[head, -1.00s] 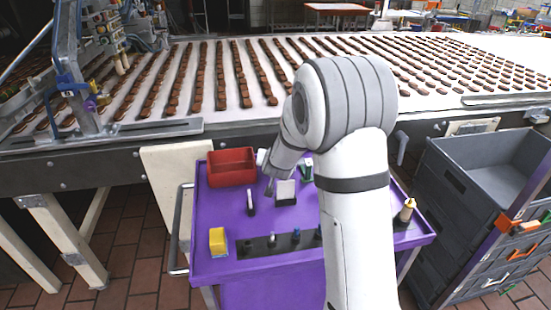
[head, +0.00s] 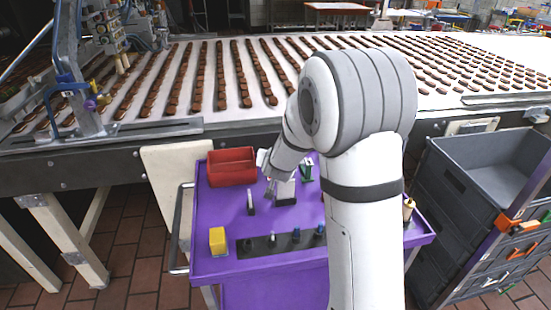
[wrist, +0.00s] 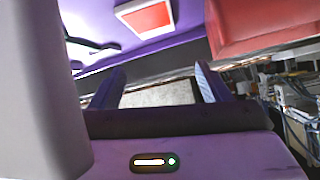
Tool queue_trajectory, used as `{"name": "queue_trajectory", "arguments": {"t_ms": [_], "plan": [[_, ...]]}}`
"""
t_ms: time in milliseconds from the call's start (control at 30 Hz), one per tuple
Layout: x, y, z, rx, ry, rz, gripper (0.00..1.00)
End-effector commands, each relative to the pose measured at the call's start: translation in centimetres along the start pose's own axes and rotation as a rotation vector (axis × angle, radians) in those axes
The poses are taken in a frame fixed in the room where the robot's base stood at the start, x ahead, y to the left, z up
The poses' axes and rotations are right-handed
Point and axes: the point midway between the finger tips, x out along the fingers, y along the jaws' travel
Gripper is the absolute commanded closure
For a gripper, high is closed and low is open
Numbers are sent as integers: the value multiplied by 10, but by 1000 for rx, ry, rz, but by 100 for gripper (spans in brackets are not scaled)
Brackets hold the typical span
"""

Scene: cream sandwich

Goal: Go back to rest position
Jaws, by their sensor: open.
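My gripper (head: 270,190) is above the purple cart (head: 215,205), in front of the red bin (head: 232,168) and close to a small item with a pale face (head: 285,190). My arm rises at the right of the cart and hides part of its right side. In the wrist view the two fingers of my gripper (wrist: 160,85) are spread apart with nothing between them. The wrist view also shows the cart's purple top (wrist: 190,22) and the red bin (wrist: 260,25) beyond the fingers.
A conveyor (head: 220,112) with rows of brown biscuits runs behind the cart. A yellow block (head: 217,240) and a dark holder (head: 265,246) with small items lie at the cart's front. A grey crate (head: 490,165) stands at the right.

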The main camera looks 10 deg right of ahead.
Motion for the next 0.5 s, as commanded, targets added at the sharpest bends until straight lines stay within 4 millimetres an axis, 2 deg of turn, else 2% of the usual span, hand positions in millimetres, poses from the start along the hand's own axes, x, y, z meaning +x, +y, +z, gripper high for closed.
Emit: {"name": "queue_trajectory", "arguments": {"t_ms": [100,367,500], "plan": [[-22,-1,-1,1,2,-1,30],[-50,-1,-1,-1,-5,-6,30],[-77,-6,-2,-19,-67,-51,30]]}}
